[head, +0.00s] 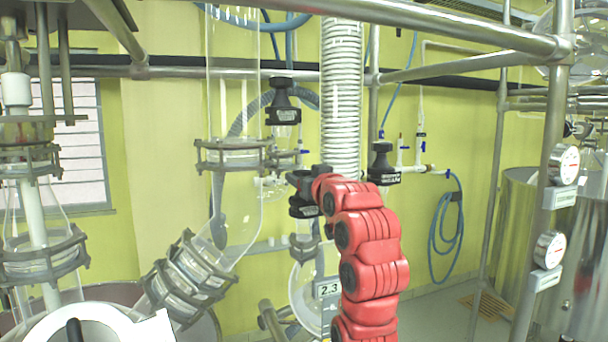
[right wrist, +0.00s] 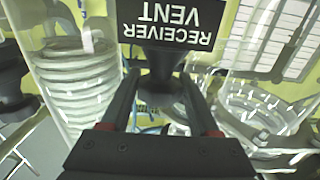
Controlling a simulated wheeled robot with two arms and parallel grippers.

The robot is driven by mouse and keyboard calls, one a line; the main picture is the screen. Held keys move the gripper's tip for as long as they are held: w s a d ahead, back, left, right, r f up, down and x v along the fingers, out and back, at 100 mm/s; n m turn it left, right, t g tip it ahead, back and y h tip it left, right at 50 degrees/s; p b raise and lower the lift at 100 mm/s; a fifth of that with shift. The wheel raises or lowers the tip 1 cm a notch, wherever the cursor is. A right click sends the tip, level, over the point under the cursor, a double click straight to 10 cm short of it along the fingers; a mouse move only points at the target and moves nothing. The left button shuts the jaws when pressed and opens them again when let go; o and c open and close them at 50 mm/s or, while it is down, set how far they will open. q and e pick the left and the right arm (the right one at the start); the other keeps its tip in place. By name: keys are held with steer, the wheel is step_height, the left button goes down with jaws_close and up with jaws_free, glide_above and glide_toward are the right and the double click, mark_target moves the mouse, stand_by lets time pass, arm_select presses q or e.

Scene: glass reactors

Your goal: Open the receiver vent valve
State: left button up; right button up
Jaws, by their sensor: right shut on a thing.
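The receiver vent valve (head: 304,209) is a black knob with a black label plate, and in the head view my right gripper covers its upper part. In the right wrist view the plate reads "RECEIVER VENT" (right wrist: 170,22), upside down. The knob (right wrist: 163,65) stands between the two fingers there. My right gripper (head: 298,180), on the red arm, is shut on this knob, and it also shows in the right wrist view (right wrist: 160,88). How far the valve is turned cannot be told. My left gripper is not in view.
Two similar black valves are near, one above (head: 283,101) and one to the right (head: 382,163). Glass pipework (head: 235,100) stands to the left. Metal rails (head: 420,22) cross above, and gauges (head: 564,165) are at right.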

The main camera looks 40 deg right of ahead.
steer(key=shift+n+y, duration=0.4)
steer(key=shift+y, duration=0.2)
steer(key=o, duration=1.4)
steer(key=shift+s, duration=0.1)
steer(key=s+a+b, duration=0.1)
steer(key=s+b, duration=0.1)
steer(key=s, duration=0.3)
steer(key=s+a+b, duration=0.1)
steer(key=s+b, duration=0.2)
steer(key=s, duration=0.3)
steer(key=s+a+b, duration=0.1)
steer(key=s+b, duration=0.2)
steer(key=s, duration=0.2)
steer(key=shift+s+a, duration=0.25)
steer(key=shift+s, duration=0.15)
